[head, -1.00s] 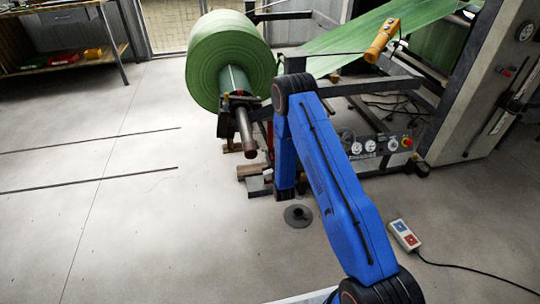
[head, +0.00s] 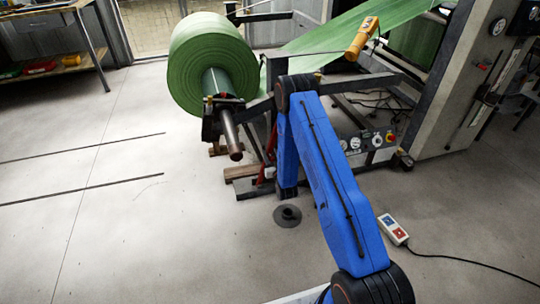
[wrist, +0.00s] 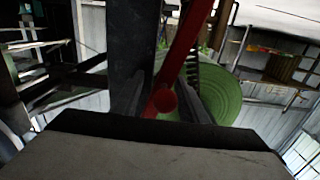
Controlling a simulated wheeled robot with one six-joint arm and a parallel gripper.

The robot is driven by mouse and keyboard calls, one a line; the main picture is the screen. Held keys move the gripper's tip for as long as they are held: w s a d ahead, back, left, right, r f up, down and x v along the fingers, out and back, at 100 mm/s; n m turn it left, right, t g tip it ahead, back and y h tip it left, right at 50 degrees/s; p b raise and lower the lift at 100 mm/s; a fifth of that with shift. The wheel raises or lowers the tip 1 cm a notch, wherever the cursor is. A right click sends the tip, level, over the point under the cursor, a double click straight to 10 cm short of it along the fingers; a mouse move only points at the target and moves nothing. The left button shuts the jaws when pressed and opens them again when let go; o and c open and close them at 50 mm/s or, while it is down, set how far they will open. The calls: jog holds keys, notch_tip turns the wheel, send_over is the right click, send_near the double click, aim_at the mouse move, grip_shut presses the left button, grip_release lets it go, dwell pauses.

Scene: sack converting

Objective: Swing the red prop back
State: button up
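The red prop (wrist: 186,50) is a slanted red bar in the wrist view, with a round red end between my fingers. In the head view a short red piece of it (head: 269,160) shows beside the machine's frame, left of my arm's lower link. My gripper (wrist: 166,98) is open, with a dark finger on either side of the bar. I cannot tell whether the fingers touch it. In the head view my gripper is hidden behind my blue arm.
A large green roll (head: 210,65) on a steel shaft (head: 231,134) stands just left of my arm. A black disc (head: 287,215) and a control pendant (head: 393,229) with its cable lie on the floor. A gauge panel (head: 370,141) is at right.

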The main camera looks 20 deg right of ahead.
jog(key=s, duration=1.7)
jog(key=shift+s, duration=0.2)
jog(key=w+r+g, duration=0.3)
jog(key=r+g, duration=0.2)
jog(key=r, duration=1.8)
jog(key=s+r+g, duration=0.3)
jog(key=s+r, duration=0.5)
jog(key=s, duration=0.3)
jog(key=s+r+g, duration=0.2)
jog(key=s+r, duration=0.6)
jog(key=s, duration=0.3)
jog(key=s+r+g, duration=0.1)
jog(key=s+r, duration=0.1)
jog(key=s, duration=0.9)
jog(key=s+r+g, duration=0.2)
jog(key=s, duration=0.9)
jog(key=shift+s+a+r, duration=0.2)
jog(key=shift+a, duration=0.15)
